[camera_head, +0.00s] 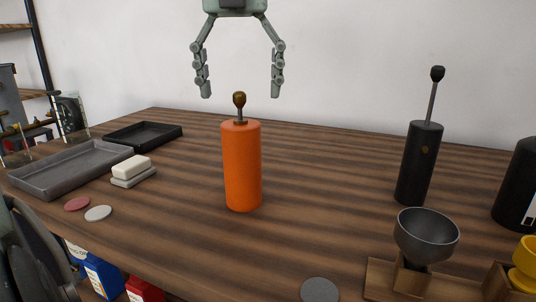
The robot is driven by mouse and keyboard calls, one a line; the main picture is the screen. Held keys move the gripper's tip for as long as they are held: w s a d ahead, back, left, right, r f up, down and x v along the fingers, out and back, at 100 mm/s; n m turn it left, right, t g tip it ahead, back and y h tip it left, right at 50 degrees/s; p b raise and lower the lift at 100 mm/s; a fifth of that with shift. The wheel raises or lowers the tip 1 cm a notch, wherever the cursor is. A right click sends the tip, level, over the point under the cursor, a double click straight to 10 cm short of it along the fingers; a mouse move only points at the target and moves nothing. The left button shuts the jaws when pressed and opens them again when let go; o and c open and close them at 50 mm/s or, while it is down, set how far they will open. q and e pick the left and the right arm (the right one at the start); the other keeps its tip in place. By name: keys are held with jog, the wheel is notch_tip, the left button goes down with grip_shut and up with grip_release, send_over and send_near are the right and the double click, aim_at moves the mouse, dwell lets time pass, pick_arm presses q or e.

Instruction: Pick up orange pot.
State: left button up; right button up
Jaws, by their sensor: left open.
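The orange pot (242,168) is a tall orange cylinder with a brown knob on a short stem at its top. It stands upright near the middle of the wooden table (310,180). My left gripper (239,90) hangs fingers down from the top of the head view, open and empty. Its two fingers are spread to either side above the knob, and nothing appears to touch the pot. My right gripper does not show.
A black cylinder with a long handle (418,162) and a dark bowl on a wooden stand (427,236) are at right. A grey tray (70,168), a black tray (144,135) and a white block (131,167) are at left. The table around the pot is clear.

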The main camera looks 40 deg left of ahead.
aim_at(240, 121)
pick_arm(q)
jog(key=f, duration=0.7)
jog(key=shift+w+a+f, duration=0.25)
jog(key=shift+a+f, duration=0.05)
jog(key=shift+a, duration=0.1)
jog(key=shift+c, duration=0.2)
jog(key=shift+r, duration=0.1)
grip_shut()
